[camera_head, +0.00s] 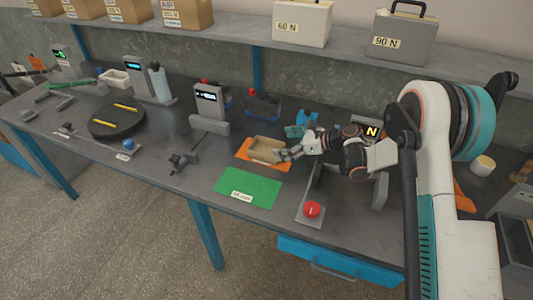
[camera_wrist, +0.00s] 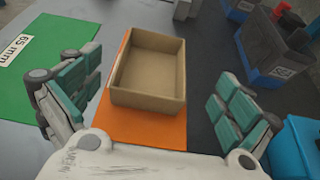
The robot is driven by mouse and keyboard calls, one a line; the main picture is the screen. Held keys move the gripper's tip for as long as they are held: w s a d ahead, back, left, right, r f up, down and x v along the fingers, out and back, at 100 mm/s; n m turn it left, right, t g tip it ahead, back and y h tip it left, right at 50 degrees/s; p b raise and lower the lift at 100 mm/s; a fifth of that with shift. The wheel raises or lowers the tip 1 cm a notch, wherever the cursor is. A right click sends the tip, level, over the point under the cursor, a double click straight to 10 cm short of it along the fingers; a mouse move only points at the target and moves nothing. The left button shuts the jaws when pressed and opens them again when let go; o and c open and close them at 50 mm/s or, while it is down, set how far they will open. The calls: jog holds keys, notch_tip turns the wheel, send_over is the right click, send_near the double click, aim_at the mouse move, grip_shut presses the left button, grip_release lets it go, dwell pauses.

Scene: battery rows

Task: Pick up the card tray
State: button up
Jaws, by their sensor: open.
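The card tray (camera_head: 266,149) is a shallow, open-topped brown box on an orange mat (camera_head: 244,152) on the workbench. The wrist view shows the tray (camera_wrist: 150,72) empty inside, upright, with the orange mat (camera_wrist: 150,128) showing in front of it. My gripper (camera_head: 287,154) is at the tray's right side in the head view. In the wrist view my gripper (camera_wrist: 158,100) is open, one teal-padded finger on each side of the tray, with gaps between the fingers and its walls. It holds nothing.
A green mat (camera_head: 249,188) with a label lies in front of the orange one. A red button (camera_head: 312,210) is near the front edge. Dark blue-based blocks (camera_wrist: 272,45) and a blue object (camera_wrist: 297,146) stand right of the tray in the wrist view. A shelf (camera_head: 240,30) runs behind.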

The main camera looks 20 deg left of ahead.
aim_at(266, 146)
jog(key=shift+x, duration=0.9)
jog(key=b+x, duration=0.1)
jog(key=x, duration=0.2)
jog(key=b+x, duration=0.1)
jog(key=x, duration=0.1)
jog(key=shift+s+f+b, duration=0.2)
jog(key=shift+s+b, duration=0.1)
jog(key=shift+s, duration=0.05)
jog(key=shift+r, duration=0.1)
jog(key=c, duration=1.1)
